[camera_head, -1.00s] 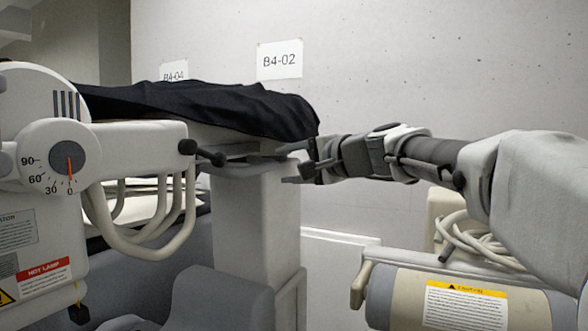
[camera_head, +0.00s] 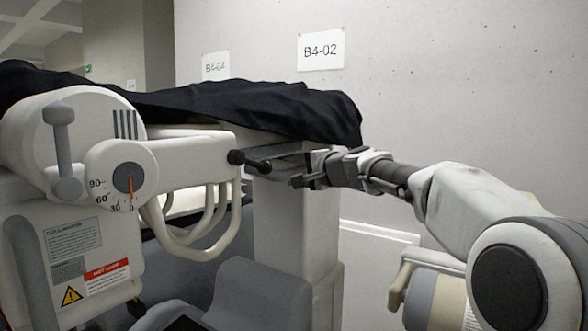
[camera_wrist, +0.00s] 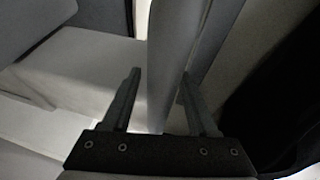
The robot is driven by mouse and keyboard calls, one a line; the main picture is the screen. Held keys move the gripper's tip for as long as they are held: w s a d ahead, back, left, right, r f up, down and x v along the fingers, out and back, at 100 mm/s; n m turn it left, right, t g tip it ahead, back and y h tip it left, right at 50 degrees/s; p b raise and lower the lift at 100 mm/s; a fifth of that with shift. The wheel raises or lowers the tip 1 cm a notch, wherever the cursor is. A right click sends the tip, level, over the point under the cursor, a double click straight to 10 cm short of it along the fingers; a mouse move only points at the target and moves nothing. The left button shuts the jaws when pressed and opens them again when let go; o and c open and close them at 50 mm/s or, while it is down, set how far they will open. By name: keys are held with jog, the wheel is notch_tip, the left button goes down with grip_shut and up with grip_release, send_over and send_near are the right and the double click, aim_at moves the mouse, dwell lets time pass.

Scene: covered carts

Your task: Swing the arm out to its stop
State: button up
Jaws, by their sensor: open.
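The pale swing arm (camera_head: 190,150) reaches right from a white housing on the left of the head view. Its dial (camera_head: 122,180) reads 90, 60, 30, 0, and the orange pointer stands at 0.
A black cloth (camera_head: 240,108) covers the cart top behind the arm. A pale column (camera_head: 283,225) stands below my gripper. Looped pale tubes (camera_head: 205,245) hang under the arm. A beige cylinder (camera_head: 435,300) is at the lower right. A concrete wall (camera_head: 480,80) closes the back.

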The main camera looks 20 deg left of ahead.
grip_shut()
dwell(0.3)
dwell(1.1)
